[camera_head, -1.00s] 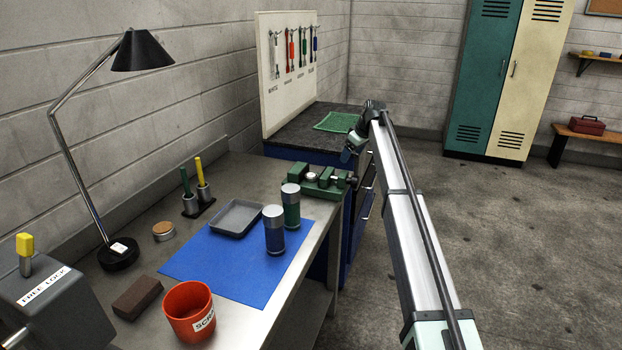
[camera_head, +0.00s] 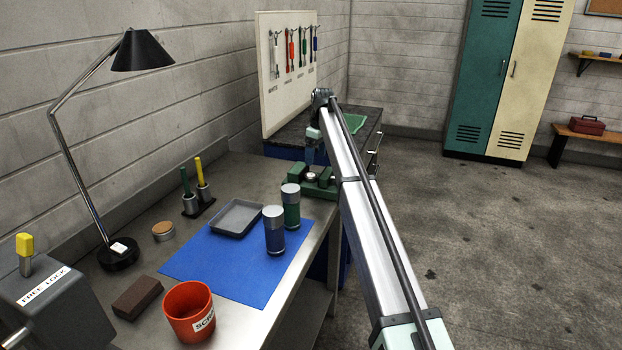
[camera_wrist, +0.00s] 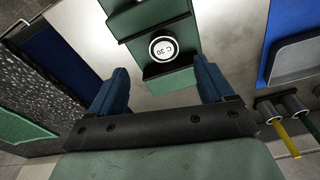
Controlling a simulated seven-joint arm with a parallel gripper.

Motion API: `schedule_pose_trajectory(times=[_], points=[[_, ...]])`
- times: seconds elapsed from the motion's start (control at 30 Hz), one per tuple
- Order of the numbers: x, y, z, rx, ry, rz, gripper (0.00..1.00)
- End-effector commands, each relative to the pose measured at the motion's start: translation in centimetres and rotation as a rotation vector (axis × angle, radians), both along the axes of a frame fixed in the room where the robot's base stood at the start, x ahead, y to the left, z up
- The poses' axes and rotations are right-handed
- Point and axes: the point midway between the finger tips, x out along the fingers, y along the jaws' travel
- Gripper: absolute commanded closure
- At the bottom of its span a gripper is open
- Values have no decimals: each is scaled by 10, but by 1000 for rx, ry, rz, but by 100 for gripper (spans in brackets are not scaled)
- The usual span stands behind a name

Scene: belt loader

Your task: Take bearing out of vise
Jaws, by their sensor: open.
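The green vise (camera_head: 325,187) stands at the far right corner of the metal bench. The bearing (camera_wrist: 163,49), a light round piece with a dark ring marked "C 30", sits between the vise's green blocks (camera_wrist: 150,18) in the wrist view. It shows small and pale in the head view (camera_head: 311,176). My gripper (camera_wrist: 162,84) is open, its two blue fingers apart to either side of the bearing's line, with nothing between them. In the head view my gripper (camera_head: 313,153) hangs just above and behind the vise; its fingertips are hard to make out.
Two jars, green-banded (camera_head: 290,207) and blue-banded (camera_head: 274,230), stand on the blue mat (camera_head: 215,278) near the vise. A grey tray (camera_head: 238,218) lies beside them. A pen stand (camera_head: 198,206) is further left. A dark-topped cabinet with a green cloth (camera_head: 354,123) is behind.

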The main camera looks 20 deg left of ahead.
Motion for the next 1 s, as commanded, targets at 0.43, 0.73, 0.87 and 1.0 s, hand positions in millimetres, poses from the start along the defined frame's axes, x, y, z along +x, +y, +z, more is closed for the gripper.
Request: schedule_pose_trajectory(times=[0.43, 0.73, 0.87, 1.0], points=[[-1, 8, -37, 1, 0, 0, 19], [-3, 15, -72, 1, -1, -1, 19], [-2, 16, -75, 1, -1, 0, 19], [-2, 16, -75, 1, -1, 0, 19]])
